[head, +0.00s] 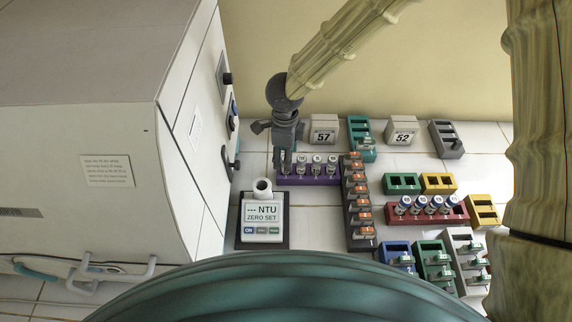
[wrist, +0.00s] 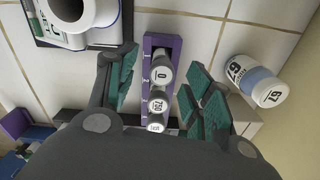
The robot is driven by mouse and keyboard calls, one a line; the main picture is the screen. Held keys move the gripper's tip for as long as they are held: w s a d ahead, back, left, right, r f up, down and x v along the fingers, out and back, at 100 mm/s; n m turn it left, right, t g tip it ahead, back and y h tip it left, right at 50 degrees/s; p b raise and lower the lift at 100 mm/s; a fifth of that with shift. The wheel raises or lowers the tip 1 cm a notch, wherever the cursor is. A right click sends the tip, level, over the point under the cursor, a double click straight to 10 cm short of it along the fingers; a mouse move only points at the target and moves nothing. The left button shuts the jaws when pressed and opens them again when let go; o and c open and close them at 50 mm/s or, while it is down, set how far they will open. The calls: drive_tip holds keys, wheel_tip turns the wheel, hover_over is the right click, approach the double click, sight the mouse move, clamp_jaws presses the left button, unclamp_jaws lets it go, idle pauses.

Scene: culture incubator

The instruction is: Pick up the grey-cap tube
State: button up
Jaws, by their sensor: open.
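My gripper (head: 286,163) is open over the left end of the purple rack (head: 308,181). In the wrist view its two green-padded fingers stand on either side of the purple rack (wrist: 162,42), with nothing held between them. Several grey-and-white capped tubes (head: 316,160) stand in a row in this rack. In the wrist view a tube marked 0 (wrist: 161,73) and a tube marked 750 (wrist: 158,102) sit between the fingers, apart from the pads. A third cap is partly hidden by my gripper body. I cannot tell which single tube the task means.
The NTU meter (head: 263,215) stands just left and in front. A white bottle with a blue band (wrist: 256,82) is near the right finger. A large incubator (head: 110,130) fills the left.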

drive_tip(key=shift+w+f, duration=0.2)
drive_tip(key=shift+f, duration=1.1)
drive_tip(key=shift+s, duration=0.1)
drive_tip(key=c, duration=1.1)
